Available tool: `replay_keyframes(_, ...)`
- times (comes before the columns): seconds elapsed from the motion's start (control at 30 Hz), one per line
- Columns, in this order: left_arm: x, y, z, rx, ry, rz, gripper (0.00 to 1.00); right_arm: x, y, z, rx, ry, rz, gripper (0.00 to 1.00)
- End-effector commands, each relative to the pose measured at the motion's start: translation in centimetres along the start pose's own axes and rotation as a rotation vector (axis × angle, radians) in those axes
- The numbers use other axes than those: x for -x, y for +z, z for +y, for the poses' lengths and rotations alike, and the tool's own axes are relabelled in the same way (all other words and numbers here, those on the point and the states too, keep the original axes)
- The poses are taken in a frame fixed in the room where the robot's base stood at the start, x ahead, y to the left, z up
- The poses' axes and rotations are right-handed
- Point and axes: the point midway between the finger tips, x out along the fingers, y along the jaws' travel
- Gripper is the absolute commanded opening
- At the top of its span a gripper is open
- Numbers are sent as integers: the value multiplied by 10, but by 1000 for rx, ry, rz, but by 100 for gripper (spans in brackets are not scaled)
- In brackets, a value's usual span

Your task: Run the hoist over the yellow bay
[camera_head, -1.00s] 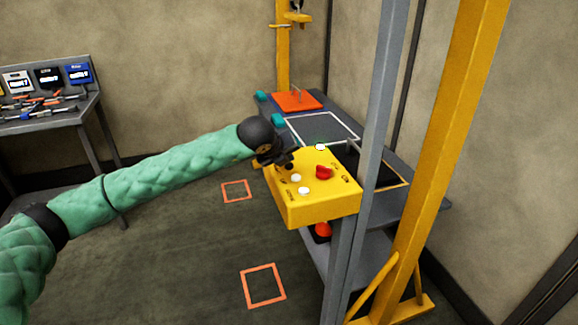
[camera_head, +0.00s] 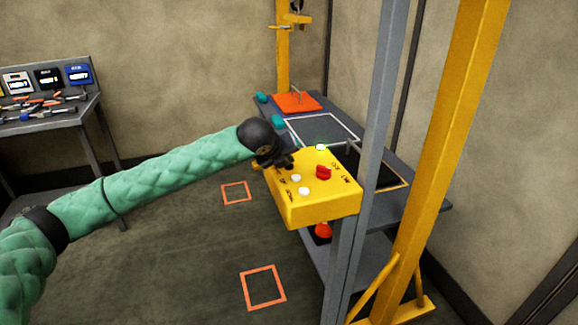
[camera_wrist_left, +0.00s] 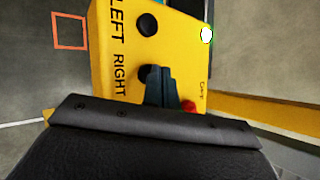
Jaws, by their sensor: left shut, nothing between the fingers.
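The yellow control box (camera_head: 320,205) carries white buttons (camera_head: 304,190), a red control (camera_head: 323,172) and a lit green-white lamp (camera_head: 320,147). My left gripper (camera_head: 286,163) is shut and empty over the box's left side. In the left wrist view its fingertips (camera_wrist_left: 160,92) are at the dark button beside the word RIGHT; contact is not clear. Another dark button (camera_wrist_left: 147,25) sits by LEFT. A yellow hoist part (camera_head: 298,17) shows at the top by the rear yellow post. A black bay with a yellow-orange edge (camera_head: 405,186) is partly hidden behind the box. My right gripper is not in view.
The grey bench (camera_head: 375,152) bears a white outline (camera_head: 322,115) and an orange plate (camera_head: 297,101). A grey post (camera_head: 366,150) and a yellow post (camera_head: 440,150) stand at right. A tool table (camera_head: 50,118) stands at left. Orange squares (camera_head: 236,192) mark open floor.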

Motion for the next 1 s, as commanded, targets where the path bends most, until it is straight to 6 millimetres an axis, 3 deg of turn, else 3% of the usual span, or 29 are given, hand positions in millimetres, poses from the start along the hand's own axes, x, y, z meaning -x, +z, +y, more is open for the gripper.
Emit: replay_keyframes(1.0,-3,-3,2,0,0,1,0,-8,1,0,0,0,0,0)
